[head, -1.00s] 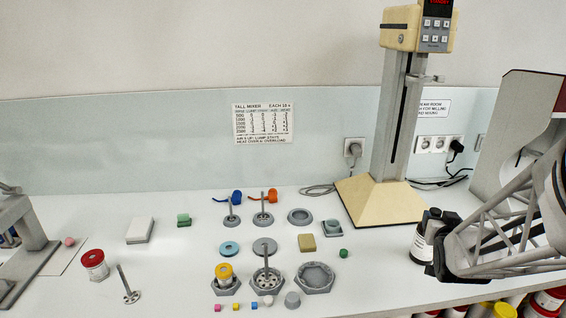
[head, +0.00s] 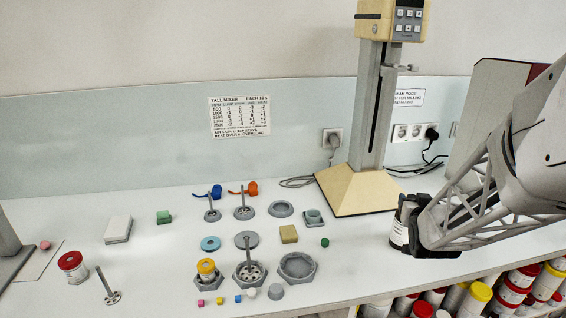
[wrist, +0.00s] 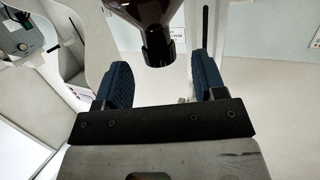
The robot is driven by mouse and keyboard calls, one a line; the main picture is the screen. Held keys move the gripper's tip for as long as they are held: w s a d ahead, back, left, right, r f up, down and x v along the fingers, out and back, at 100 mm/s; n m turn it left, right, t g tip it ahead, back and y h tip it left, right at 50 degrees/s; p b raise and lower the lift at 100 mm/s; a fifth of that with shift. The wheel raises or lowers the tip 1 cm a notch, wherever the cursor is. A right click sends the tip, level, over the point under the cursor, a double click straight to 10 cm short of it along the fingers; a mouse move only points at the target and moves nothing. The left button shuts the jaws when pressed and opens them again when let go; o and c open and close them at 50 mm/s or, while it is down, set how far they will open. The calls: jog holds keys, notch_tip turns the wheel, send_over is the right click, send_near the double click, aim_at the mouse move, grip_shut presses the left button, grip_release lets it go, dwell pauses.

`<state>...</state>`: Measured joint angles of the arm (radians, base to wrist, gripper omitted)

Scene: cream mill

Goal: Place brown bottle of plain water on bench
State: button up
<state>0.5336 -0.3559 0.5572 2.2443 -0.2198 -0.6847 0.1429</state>
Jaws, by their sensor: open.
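The brown bottle (wrist: 146,12) shows at the top of the wrist view, dark brown with a black neck or cap (wrist: 158,50). In the head view a dark bottle with a pale label (head: 399,232) is at the right part of the white bench (head: 350,262), partly hidden by my gripper (head: 420,226). It looks upright, with its base at the bench. In the wrist view my gripper (wrist: 163,72) is open, with its two blue-padded fingers apart. The black neck shows in the gap near the fingertips, with space visible on both sides.
A cream mill stand (head: 360,190) stands behind the bottle. Hexagonal holders (head: 297,268), small discs, blocks and a red-lidded jar (head: 72,267) are to the left. Several coloured-lid tubs (head: 478,297) sit below the bench edge at right. Bench between holders and bottle is mostly clear.

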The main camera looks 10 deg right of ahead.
aim_at(411, 196)
jog(key=shift+w, duration=0.15)
jog(key=shift+f+x, duration=0.2)
jog(key=shift+x, duration=2.3)
grip_shut()
jog(key=shift+r, duration=0.1)
